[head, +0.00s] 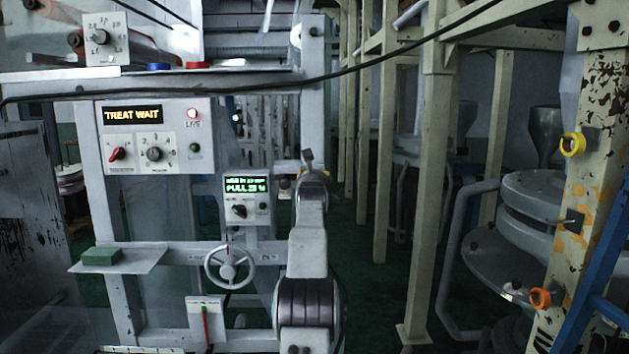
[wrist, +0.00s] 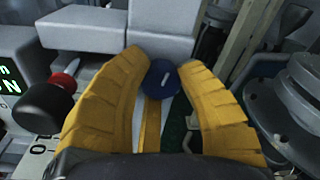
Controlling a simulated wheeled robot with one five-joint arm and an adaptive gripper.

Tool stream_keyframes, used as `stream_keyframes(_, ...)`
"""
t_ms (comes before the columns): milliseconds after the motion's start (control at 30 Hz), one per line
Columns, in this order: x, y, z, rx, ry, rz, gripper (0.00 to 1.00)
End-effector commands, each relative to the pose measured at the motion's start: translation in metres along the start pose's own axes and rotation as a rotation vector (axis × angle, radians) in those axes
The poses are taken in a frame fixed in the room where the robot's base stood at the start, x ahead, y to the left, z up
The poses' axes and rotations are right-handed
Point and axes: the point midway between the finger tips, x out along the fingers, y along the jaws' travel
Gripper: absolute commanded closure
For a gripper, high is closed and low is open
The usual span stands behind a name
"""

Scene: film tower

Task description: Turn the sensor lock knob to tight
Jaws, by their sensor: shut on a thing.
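A round blue knob (wrist: 163,79) with a short white mark sits between the two yellow fingers of my gripper (wrist: 166,70) in the wrist view. The fingers are shut on it from left and right, near their tips. I take it as the sensor lock knob; no label or scale for it is readable. Where the white mark points against tight cannot be told.
A grey panel with a green display (head: 246,185) and a black knob (head: 239,211) stands left of my arm. A white handwheel (head: 229,264) is lower left. A "TREAT WAIT" display (head: 132,115) is above. Cream posts (head: 424,200) and a blue beam (head: 597,265) stand right.

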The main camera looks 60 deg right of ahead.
Motion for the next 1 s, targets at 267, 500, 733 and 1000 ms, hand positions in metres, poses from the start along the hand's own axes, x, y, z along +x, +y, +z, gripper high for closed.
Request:
stream_keyframes(267,-0.0009,-0.0006,0.0046,0.071,-0.006,-0.001,1.00)
stream_keyframes(500,-0.0010,-0.0006,0.0051,0.082,-0.006,0.000,1.00)
stream_keyframes(733,-0.0011,-0.0006,0.0056,0.081,-0.007,0.000,1.00)
stream_keyframes(1000,-0.0007,-0.0001,0.0033,0.080,-0.002,0.001,0.43)
